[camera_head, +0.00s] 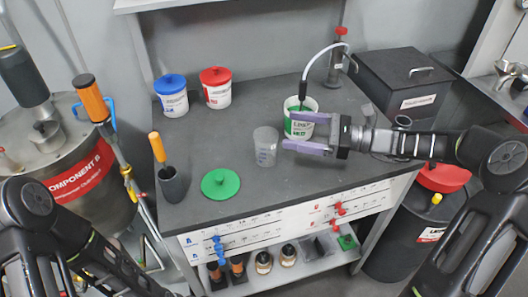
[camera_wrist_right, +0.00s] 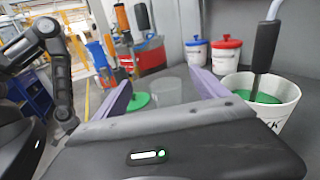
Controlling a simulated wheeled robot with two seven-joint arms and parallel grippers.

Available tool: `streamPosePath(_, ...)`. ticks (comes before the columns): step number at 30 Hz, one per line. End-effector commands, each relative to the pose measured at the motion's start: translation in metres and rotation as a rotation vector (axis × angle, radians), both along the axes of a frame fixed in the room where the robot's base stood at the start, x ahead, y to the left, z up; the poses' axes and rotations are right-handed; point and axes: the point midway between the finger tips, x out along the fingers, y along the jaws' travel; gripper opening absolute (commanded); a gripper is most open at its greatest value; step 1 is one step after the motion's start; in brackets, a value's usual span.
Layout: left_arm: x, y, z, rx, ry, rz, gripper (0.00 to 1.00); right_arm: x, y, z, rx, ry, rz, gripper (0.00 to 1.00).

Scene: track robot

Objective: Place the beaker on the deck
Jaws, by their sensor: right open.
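The clear beaker (camera_head: 265,146) stands upright on the dark grey deck (camera_head: 200,128), left of a white tub. In the right wrist view the beaker (camera_wrist_right: 172,86) looks pale and see-through, beyond and between the purple fingers. My right gripper (camera_head: 291,131) reaches in from the right, its two purple fingers apart, with the tips just right of the beaker. Nothing is held between them; whether a finger touches the beaker I cannot tell. My left arm shows at the lower left, but its gripper is out of the picture.
The white tub (camera_head: 306,129) with green contents and a probe stands close behind the right fingers. A green lid (camera_head: 220,184) lies at the front. A dark holder (camera_head: 172,184) stands left. Blue-lidded (camera_head: 172,98) and red-lidded (camera_head: 216,92) tubs stand behind. The deck's left middle is clear.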

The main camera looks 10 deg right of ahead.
Motion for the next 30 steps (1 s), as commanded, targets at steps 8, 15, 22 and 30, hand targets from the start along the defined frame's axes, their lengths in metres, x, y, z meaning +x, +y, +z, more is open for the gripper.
streamPosePath(8, 0.001, 0.000, -0.006, -0.001, -0.003, 0.000, 0.82, 0.000, -0.003, -0.001, 0.013, -0.005, -0.003, 0.83)
streamPosePath(15, 0.001, 0.000, -0.006, -0.001, -0.003, 0.000, 0.82, 0.001, -0.003, -0.005, 0.013, -0.003, -0.003, 0.83)
streamPosePath(22, 0.001, 0.000, -0.005, -0.001, -0.003, 0.000, 0.82, 0.001, -0.003, -0.038, 0.016, -0.001, -0.003, 0.83)
streamPosePath(30, 0.001, 0.000, -0.004, -0.001, -0.003, 0.000, 0.82, 0.000, -0.003, -0.078, 0.013, -0.003, -0.003, 0.83)
